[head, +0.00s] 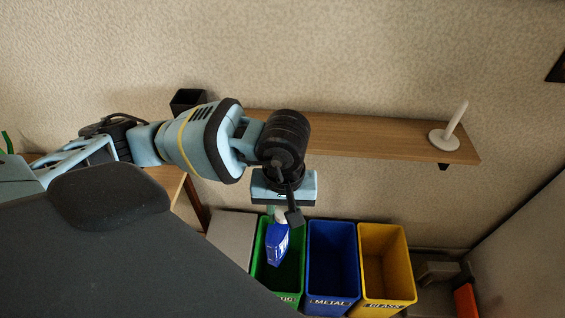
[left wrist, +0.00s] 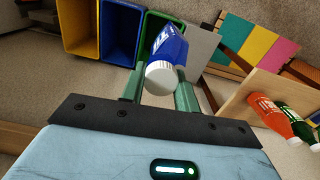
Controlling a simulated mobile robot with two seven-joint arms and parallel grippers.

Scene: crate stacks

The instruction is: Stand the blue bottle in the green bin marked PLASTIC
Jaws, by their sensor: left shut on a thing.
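The blue bottle (head: 277,245) has a white cap and a pale label. My left gripper (head: 281,212) is shut on it near the cap and holds it over the mouth of the green bin (head: 260,262). The bottle hangs cap up and looks slightly tilted; I cannot tell how far its base is inside the bin. The green bin's front marking is mostly cut off by my own body. In the left wrist view the bottle (left wrist: 166,58) is between the two fingers (left wrist: 158,92), with the green bin (left wrist: 147,27) behind it. My right gripper is not in view.
The blue METAL bin (head: 332,255) and yellow GLASS bin (head: 386,258) stand right of the green one. A wall shelf (head: 380,143) above carries a white upright holder (head: 447,132) and a black cup (head: 186,99). An orange bottle (left wrist: 270,112) and a green bottle (left wrist: 298,124) show at right.

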